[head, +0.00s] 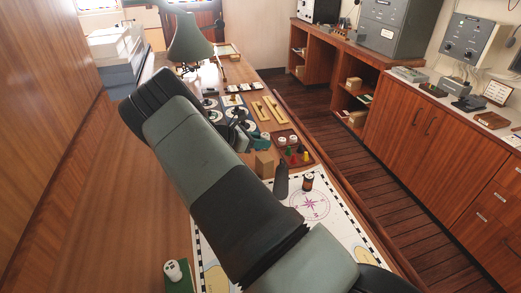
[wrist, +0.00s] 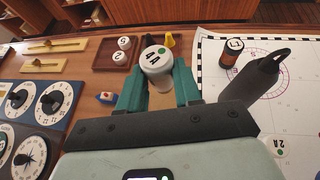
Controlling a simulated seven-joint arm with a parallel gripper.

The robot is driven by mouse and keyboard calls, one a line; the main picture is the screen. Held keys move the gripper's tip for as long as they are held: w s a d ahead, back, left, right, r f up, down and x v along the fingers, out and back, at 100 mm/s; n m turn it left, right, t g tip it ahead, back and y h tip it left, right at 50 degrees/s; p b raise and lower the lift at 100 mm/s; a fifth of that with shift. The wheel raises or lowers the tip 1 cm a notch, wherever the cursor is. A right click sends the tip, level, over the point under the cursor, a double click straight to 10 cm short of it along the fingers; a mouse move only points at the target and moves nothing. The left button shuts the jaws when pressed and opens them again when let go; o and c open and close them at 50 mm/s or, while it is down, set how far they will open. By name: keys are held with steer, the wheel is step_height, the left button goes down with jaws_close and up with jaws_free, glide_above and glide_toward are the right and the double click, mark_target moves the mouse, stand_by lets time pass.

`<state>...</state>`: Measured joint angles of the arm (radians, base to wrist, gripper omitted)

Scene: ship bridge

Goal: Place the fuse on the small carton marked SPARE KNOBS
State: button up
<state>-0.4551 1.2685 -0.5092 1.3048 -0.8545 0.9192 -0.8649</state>
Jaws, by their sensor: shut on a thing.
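My gripper (wrist: 158,88) has its two teal fingers closed on a white round-topped fuse (wrist: 156,60) marked 4A with a green dot. In the head view my gripper (head: 258,142) is small and partly hidden by my arm. A small plain brown carton (head: 264,163) stands on the desk close below it; no marking on it is readable. In the wrist view a tan surface between the fingers (wrist: 161,101) looks like the carton's top, under the fuse. I cannot tell whether the fuse touches it.
A dark tapered object (wrist: 262,78) and a dark and orange cylinder (wrist: 231,52) stand on the chart (wrist: 290,60). Dial panels (wrist: 45,105) lie to the left. A white fuse (head: 174,270) sits on a green book.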

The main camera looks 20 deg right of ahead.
steer(key=shift+f, duration=1.75)
steer(key=shift+f, duration=0.1)
steer(key=o, duration=1)
steer(key=shift+o, duration=0.2)
